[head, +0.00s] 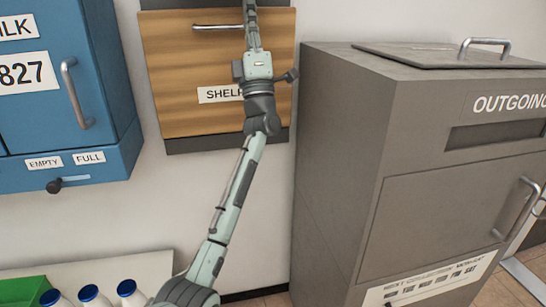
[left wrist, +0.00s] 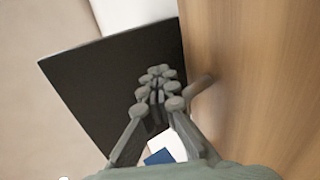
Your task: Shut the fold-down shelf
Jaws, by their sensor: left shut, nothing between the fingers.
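The fold-down shelf's wooden panel (head: 185,65) stands upright, or nearly so, on the wall in the head view, in front of a dark backing (head: 220,143). I cannot tell whether it is flush. It has a metal bar handle (head: 217,27) near its top and a white label lower down, partly hidden by my arm. My left gripper (head: 251,6) is at the panel's top edge, its tips at the frame's edge. In the left wrist view its fingers (left wrist: 158,92) are shut and empty, beside the wooden panel (left wrist: 255,80) and its handle (left wrist: 201,84). My right gripper is not in view.
A blue cabinet (head: 110,80) with a handle hangs left of the shelf. A grey outgoing-mail box (head: 340,130) stands close on the right. Several blue-capped white bottles (head: 92,295) and a green container (head: 22,291) are low at the left. Bare wall lies below the shelf.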

